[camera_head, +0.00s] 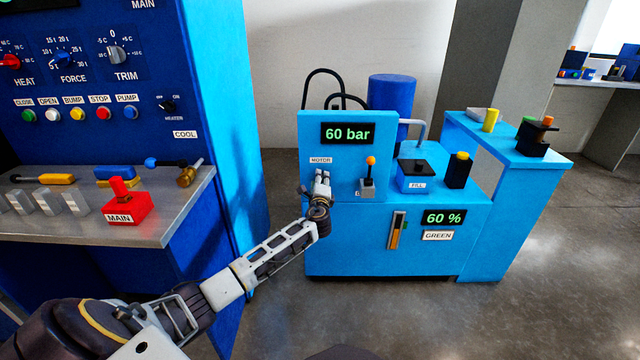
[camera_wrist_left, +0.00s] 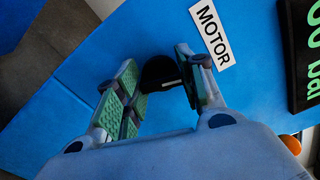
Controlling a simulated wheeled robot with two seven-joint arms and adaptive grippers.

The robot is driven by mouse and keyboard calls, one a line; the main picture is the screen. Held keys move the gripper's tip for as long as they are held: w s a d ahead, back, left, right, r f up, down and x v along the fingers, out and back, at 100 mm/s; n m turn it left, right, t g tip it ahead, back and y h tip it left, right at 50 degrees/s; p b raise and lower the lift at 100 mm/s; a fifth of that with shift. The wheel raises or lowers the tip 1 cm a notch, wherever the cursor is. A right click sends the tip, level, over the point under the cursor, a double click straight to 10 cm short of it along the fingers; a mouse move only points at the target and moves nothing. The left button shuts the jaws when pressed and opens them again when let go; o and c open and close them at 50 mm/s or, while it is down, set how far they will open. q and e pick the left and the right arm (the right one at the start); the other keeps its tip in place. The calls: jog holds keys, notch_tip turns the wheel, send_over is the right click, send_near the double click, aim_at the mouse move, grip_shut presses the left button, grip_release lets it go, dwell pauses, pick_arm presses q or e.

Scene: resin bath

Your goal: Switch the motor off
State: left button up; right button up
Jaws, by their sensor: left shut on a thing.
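The blue power unit (camera_head: 380,225) carries a MOTOR label (camera_head: 321,160) under a display reading 60 bar (camera_head: 347,133). My left gripper (camera_head: 321,178) is at the panel just below this label and hides the motor switch in the head view. In the left wrist view, the black motor knob (camera_wrist_left: 158,70) sits between the two green-padded fingers, beside the MOTOR label (camera_wrist_left: 212,34). The left gripper is shut on the knob. A pale mark shows on the knob, but its setting is hard to read. My right gripper is not in view.
An orange-tipped lever (camera_head: 370,162) stands just right of my left gripper. Further right are the FILL box (camera_head: 417,170) and a black post with a yellow top (camera_head: 459,170). At left, the dark blue press console holds a red MAIN switch (camera_head: 124,205). Floor between them is clear.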

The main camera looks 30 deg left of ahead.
pick_arm(q)
jog(key=n+b, duration=0.1)
jog(key=n, duration=0.2)
jog(key=shift+f+n+b, duration=0.15)
jog(key=shift+n+b, duration=0.25)
jog(key=o, duration=1)
jog(key=shift+v, duration=6)
